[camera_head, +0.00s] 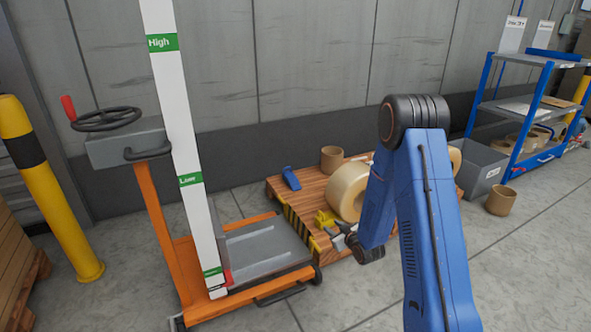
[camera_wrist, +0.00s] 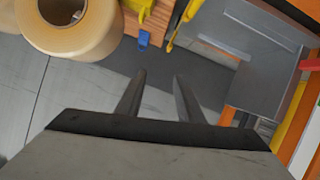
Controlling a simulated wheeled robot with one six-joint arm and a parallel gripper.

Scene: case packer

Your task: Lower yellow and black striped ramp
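The yellow and black striped ramp (camera_head: 297,222) is a narrow strip between the grey platform of the orange lift (camera_head: 262,248) and the wooden pallet. It looks raised on edge, but its exact tilt is hard to tell. In the wrist view a thin yellow edge (camera_wrist: 182,24), probably the ramp's, shows beyond my fingers. My gripper (camera_head: 340,240) hangs low just right of the ramp, partly hidden by my arm. In the wrist view my gripper (camera_wrist: 160,82) has its two fingers apart with nothing between them, and they appear clear of the ramp.
The wooden pallet (camera_head: 312,188) holds a large tape roll (camera_head: 347,190), a blue tool (camera_head: 291,178), a yellow tool (camera_head: 326,220) and a brown roll (camera_head: 331,159). The lift has a handwheel (camera_head: 107,119) and a white height post (camera_head: 178,120). Floor in front is clear.

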